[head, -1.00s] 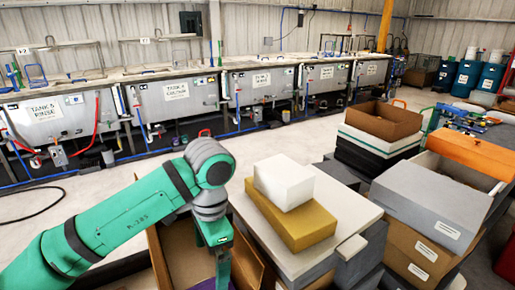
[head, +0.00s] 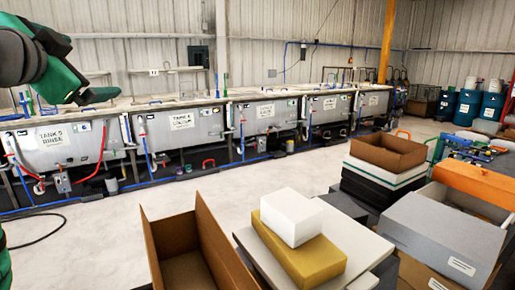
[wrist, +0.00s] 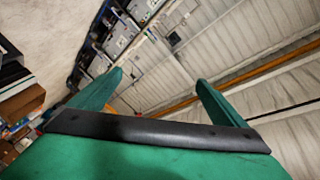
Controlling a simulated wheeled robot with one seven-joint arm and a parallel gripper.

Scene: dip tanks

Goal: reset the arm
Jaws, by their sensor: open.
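My gripper shows in the wrist view (wrist: 160,90) with its two green fingers spread apart and nothing between them. In the head view part of my green arm and gripper (head: 88,97) is raised at the upper left, in front of the row of tanks and well above the floor. The rest of the arm is cut off by the left edge of the picture.
Several grey dip tanks (head: 185,128) line the back wall. An open cardboard box (head: 185,270), a white block (head: 291,217) on a yellow block (head: 303,250), and a grey open box (head: 440,225) stand in front. The pale floor (head: 110,215) between is clear.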

